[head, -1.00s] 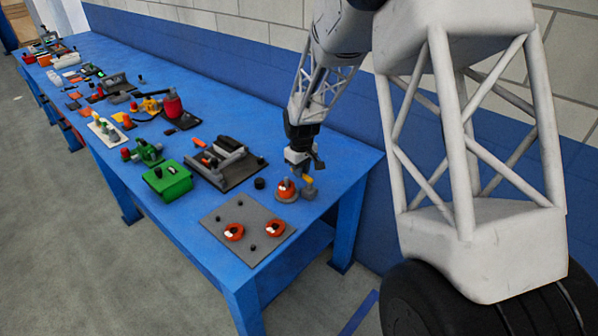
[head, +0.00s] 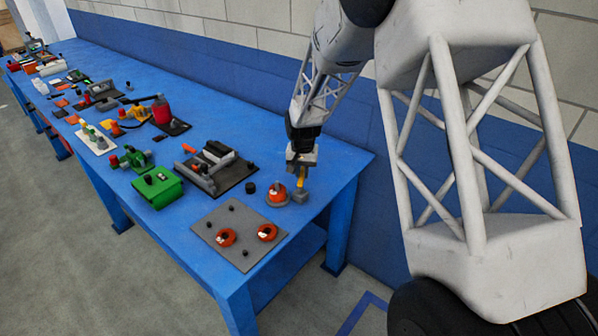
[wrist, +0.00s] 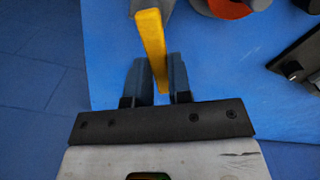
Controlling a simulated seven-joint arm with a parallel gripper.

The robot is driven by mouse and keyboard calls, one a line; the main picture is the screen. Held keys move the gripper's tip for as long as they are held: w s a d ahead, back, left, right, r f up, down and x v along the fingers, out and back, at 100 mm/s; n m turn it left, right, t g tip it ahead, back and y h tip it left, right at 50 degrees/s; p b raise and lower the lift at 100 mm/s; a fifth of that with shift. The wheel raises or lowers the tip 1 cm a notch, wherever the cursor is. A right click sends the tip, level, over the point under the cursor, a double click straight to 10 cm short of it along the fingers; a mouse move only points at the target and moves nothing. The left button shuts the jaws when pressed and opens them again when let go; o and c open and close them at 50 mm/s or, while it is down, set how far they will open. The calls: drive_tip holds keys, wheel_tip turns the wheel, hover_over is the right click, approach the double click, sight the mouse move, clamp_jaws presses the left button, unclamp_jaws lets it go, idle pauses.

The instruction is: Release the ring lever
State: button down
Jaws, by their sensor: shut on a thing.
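The ring lever appears as a yellow bar (head: 300,183) rising from a small grey block (head: 300,197) near the right end of the blue table. An orange dome (head: 277,193) on a round grey base sits just left of it. My gripper (head: 301,173) is over the lever, pointing down, with its jaws shut on the yellow bar. In the wrist view the bar (wrist: 151,45) runs between my two dark fingertips (wrist: 160,68). The dome's edge (wrist: 230,8) is cut off at the top of that view. Any ring is too small to tell.
A grey plate (head: 240,228) with two orange rings lies at the table's front corner. A black knob (head: 249,187) and a dark fixture (head: 225,170) stand to the left. A green box (head: 158,187) and several other fixtures continue along the table (head: 335,165).

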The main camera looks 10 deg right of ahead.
drive_tip(key=shift+s+d+m, duration=0.1)
drive_tip(key=shift+d+m, duration=0.2)
drive_tip(key=shift+m, duration=0.7)
drive_tip(key=c, duration=1)
unclamp_jaws()
drive_tip(key=shift+c, duration=0.2)
drive_tip(key=shift+r, duration=3.95)
